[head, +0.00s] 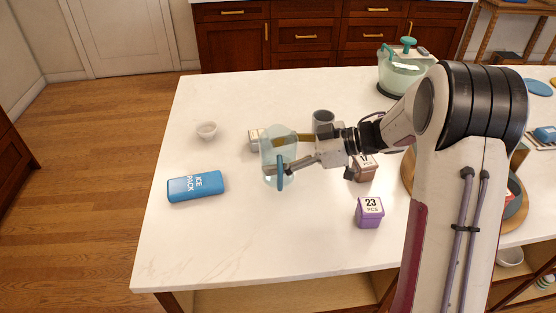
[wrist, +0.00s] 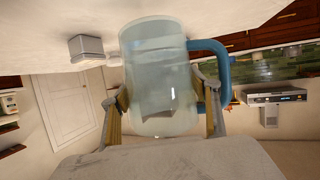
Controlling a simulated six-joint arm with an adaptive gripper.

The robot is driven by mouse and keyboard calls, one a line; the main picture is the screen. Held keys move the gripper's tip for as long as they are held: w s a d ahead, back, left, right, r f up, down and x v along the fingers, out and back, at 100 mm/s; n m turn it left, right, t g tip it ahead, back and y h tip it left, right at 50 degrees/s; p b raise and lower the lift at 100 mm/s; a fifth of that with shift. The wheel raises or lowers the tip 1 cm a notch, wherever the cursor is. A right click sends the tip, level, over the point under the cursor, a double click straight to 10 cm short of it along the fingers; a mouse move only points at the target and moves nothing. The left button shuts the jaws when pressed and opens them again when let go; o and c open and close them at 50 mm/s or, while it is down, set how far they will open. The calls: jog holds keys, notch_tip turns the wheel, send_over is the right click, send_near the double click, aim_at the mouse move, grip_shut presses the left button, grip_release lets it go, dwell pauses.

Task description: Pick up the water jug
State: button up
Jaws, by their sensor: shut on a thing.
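The water jug (head: 277,152) is a pale, see-through container with a blue-teal handle. It is over the white countertop (head: 240,255) in the head view, left of my wrist. My gripper (head: 284,153) is shut on the jug, with one finger on each side of its body. In the wrist view the jug (wrist: 160,75) fills the middle between the fingers (wrist: 163,110), and its blue handle (wrist: 222,75) is on the right. I cannot tell whether the jug's base touches the counter.
A blue ice pack (head: 195,186) and a small white bowl (head: 206,131) are to the left. A small box (head: 256,140) is behind the jug, and a grey cup (head: 323,121) is near my wrist. A purple box (head: 369,212) is at front right. The front-left counter is clear.

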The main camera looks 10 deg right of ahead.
aim_at(260, 140)
jog(key=shift+r, duration=2.65)
jog(key=shift+r, duration=0.15)
